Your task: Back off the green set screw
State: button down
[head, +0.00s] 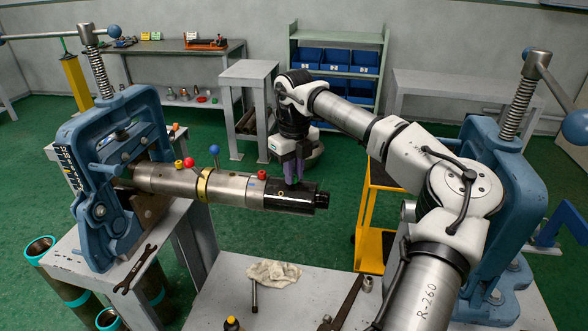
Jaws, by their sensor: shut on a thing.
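A steel tool body (236,187) lies level, its left end held in the blue pipe vise (118,150) and its black end (290,195) sticking out to the right. My gripper (293,180) points down with its purple fingers at the top of the black end. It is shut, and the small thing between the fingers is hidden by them. No green screw head shows elsewhere on the body.
A second blue vise (500,190) stands at the right, behind my arm. A front bench (220,290) holds a rag (273,273) and tools. A wrench (135,268) lies on the left stand. Green floor is open beyond.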

jog(key=n+p, duration=0.1)
jog(key=n, duration=0.4)
jog(key=shift+f+n, duration=0.15)
jog(key=shift+n, duration=0.25)
jog(key=n, duration=0.5)
jog(key=shift+f+n+p, duration=0.1)
jog(key=shift+n+p, duration=0.2)
jog(key=shift+p, duration=0.05)
jog(key=shift+s, duration=0.1)
jog(key=c, duration=1.4)
grip_release()
jog(key=shift+o, duration=0.4)
jog(key=shift+r, duration=0.2)
jog(key=shift+w+r, duration=0.2)
jog(key=shift+r, duration=0.1)
notch_tip(320, 180, up, 13)
jog(key=b, duration=0.2)
